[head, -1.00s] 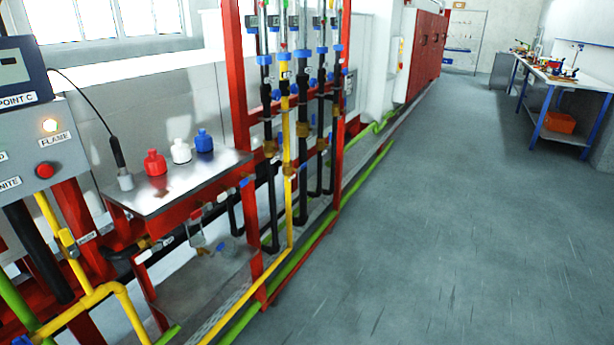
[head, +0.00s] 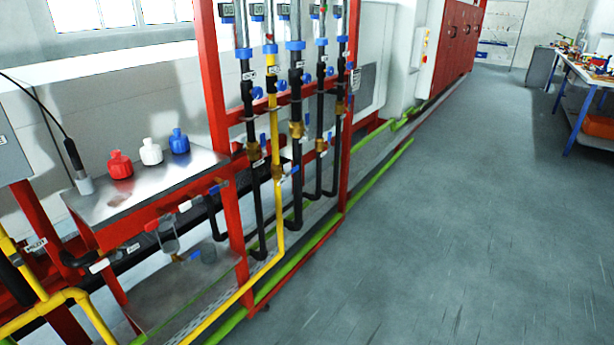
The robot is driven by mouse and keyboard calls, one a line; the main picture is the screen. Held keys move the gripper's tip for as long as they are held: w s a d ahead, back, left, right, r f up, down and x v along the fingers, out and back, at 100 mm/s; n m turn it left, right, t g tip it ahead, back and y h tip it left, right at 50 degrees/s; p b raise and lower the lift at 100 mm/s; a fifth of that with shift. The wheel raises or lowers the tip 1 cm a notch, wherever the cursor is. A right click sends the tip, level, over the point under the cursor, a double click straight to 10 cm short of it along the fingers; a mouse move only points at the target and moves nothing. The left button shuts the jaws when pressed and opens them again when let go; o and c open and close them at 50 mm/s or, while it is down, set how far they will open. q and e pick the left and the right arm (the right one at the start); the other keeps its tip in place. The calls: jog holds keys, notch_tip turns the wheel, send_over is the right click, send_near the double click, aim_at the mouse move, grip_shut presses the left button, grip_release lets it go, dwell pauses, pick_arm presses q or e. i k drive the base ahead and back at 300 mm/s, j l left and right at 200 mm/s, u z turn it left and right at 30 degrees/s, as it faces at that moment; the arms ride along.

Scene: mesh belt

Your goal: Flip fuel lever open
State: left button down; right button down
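No gripper of mine is in view. A yellow vertical pipe (head: 277,212) stands in the red rack among several black pipes. Small blue levers, one of them (head: 262,139) near the yellow pipe, sit on the valves there. Below the metal shelf are a red lever (head: 151,225), a white lever (head: 185,206) and a blue lever (head: 215,190). Another white lever (head: 98,266) is at lower left. A yellow pipe with a label (head: 35,246) runs at the left edge. The labels are too small to tell which lever is the fuel one.
The metal shelf (head: 145,190) carries a red bottle (head: 119,165), a white bottle (head: 150,151) and a blue bottle (head: 179,142). A red post (head: 213,85) and green floor pipes (head: 375,185) border the rack. The grey floor (head: 440,230) at right is clear. A workbench (head: 585,75) stands far right.

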aim_at(293, 170)
jog(key=i+l, duration=0.2)
jog(key=l, duration=0.15)
jog(key=i+l, duration=0.15)
jog(key=l, duration=0.15)
jog(key=i+l+u, duration=0.1)
jog(key=l, duration=0.25)
jog(key=i+l, duration=0.4)
jog(key=l, duration=0.3)
jog(key=i+l+u, duration=0.1)
jog(key=l, duration=0.25)
jog(key=i+l, duration=0.2)
jog(key=l, duration=0.15)
jog(key=i+l, duration=0.2)
jog(key=l, duration=0.15)
jog(key=i+l, duration=0.1)
jog(key=i+j, duration=0.25)
jog(key=j, duration=0.25)
jog(key=u, duration=0.05)
